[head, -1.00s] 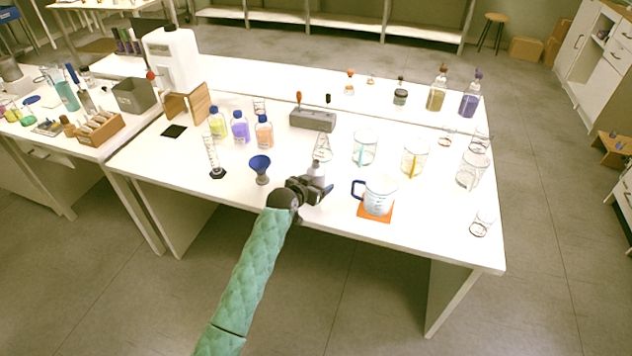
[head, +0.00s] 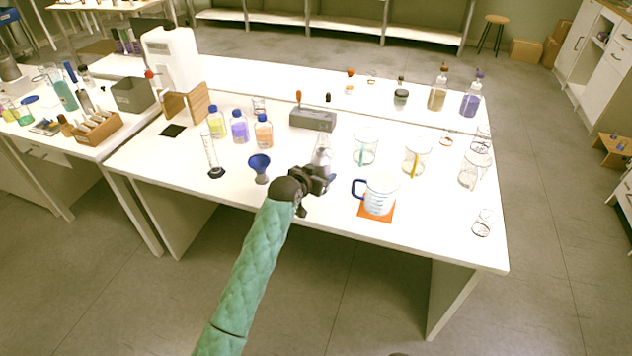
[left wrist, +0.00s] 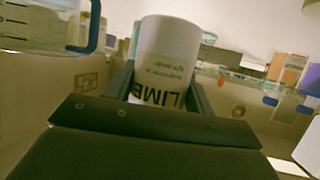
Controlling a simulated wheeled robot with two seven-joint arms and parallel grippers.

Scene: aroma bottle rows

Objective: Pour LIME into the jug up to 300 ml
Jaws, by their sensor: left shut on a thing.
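The bottle labelled LIME (left wrist: 163,70) is a pale cylinder between my left gripper's fingers in the left wrist view, where its lettering appears upside down. In the head view my left gripper (head: 322,177) is shut on it at the table's front half. There the bottle (head: 322,162) overlaps a clear flask behind it, and I cannot tell how far it is off the table. The clear jug (head: 381,193) with a blue handle stands on an orange mat (head: 376,214), right of the gripper and apart from it. Part of the jug shows in the left wrist view (left wrist: 40,25). My right gripper is not in view.
A blue funnel (head: 260,166) and a measuring cylinder (head: 211,158) stand left of the gripper. Beakers with coloured rods (head: 365,149) (head: 415,158) stand behind the jug. Yellow, purple and orange bottles (head: 239,128) stand further back. Clear glassware (head: 474,168) is at the right.

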